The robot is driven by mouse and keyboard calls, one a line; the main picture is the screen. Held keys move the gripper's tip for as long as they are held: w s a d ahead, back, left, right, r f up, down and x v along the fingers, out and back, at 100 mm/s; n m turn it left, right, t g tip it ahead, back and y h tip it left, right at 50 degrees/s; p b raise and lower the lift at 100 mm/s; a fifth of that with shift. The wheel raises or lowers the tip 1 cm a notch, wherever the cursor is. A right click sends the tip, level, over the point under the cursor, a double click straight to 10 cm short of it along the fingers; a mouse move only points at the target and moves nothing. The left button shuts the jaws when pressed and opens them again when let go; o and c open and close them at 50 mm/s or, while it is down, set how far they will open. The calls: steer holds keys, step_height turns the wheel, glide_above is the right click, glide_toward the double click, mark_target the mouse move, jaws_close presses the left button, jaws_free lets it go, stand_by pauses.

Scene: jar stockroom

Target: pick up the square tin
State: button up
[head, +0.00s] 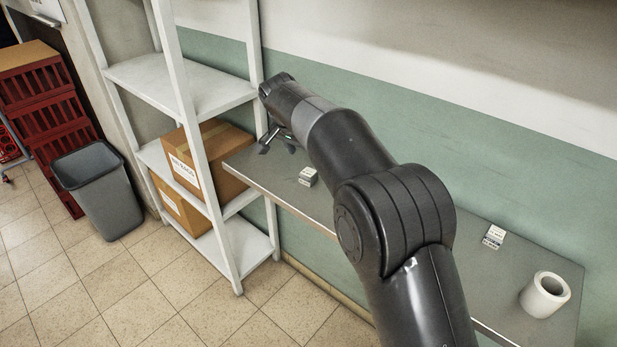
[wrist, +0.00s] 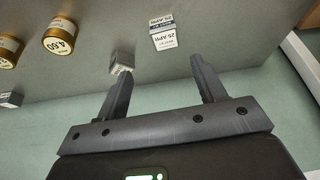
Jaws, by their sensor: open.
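My gripper (head: 277,143) is open and empty over the far left end of the grey table, and its fingers also show in the wrist view (wrist: 160,75). A small square-sided tin with a white label (head: 307,176) stands on the table, right of and below the gripper in the head view. In the wrist view, a tin with a printed date label (wrist: 163,32) lies beyond the fingertips, apart from them. A smaller grey tin (wrist: 122,62) is near the left fingertip. I cannot tell which one is the square tin meant.
Another labelled small box (head: 494,236) and a white hollow cylinder (head: 545,295) stand on the table (head: 245,163) at right. A white shelf rack (head: 192,150) with cardboard boxes (head: 205,160) is close left of the table.

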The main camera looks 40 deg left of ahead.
mark_target(308, 172)
steer(key=x, duration=0.6)
steer(key=shift+s+a, duration=0.15)
steer(key=shift+a, duration=0.15)
steer(key=x, duration=0.5)
steer(key=shift+a, duration=0.2)
steer(key=c, duration=1.1)
